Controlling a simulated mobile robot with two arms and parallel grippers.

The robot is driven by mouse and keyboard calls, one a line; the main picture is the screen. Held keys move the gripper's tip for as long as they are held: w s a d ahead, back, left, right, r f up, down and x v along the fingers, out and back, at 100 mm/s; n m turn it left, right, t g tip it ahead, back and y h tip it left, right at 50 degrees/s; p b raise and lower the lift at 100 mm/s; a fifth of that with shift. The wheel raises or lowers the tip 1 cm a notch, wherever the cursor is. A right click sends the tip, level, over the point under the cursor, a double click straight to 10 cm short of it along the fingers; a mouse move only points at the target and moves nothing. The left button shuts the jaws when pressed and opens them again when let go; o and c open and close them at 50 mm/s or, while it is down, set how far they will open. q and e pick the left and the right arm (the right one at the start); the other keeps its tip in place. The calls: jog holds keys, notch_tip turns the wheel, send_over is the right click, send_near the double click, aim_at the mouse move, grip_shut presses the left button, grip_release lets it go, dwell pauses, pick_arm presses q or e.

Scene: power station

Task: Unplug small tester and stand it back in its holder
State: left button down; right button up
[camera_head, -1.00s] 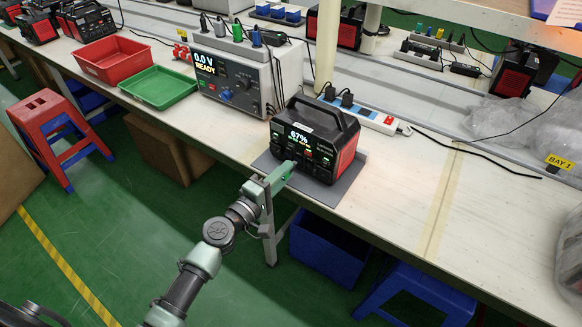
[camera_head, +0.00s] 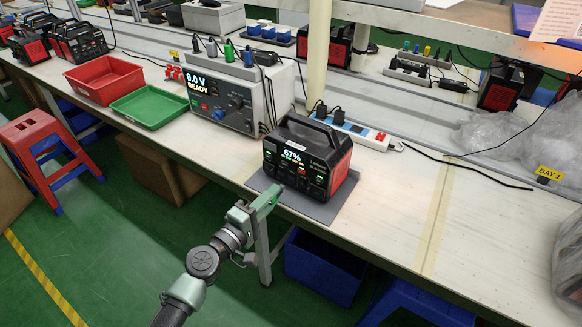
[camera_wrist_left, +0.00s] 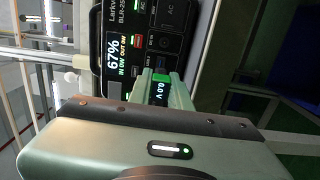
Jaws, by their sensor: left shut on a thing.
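The black and red power station (camera_head: 338,175) stands on a grey mat (camera_head: 318,210) near the bench's front edge, its lit screen reading 67%. My left gripper (camera_head: 278,191) is just in front of its lower front panel. In the left wrist view the gripper (camera_wrist_left: 166,90) is shut on the small tester (camera_wrist_left: 160,88), which has a green end and a screen reading 0.0 V. The power station's panel (camera_wrist_left: 150,45) is close beyond it; I cannot tell whether the tester touches a socket. The tester's holder cannot be made out for certain. My right gripper is not in view.
A bench instrument (camera_head: 222,110) reading 0.0 V READY stands left of the power station, with a green tray (camera_head: 155,107) and a red tray (camera_head: 103,80) farther left. A power strip (camera_head: 350,127) lies behind. The bench to the right is mostly clear.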

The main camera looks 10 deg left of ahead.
pick_arm(q)
jog(key=shift+f, duration=0.1)
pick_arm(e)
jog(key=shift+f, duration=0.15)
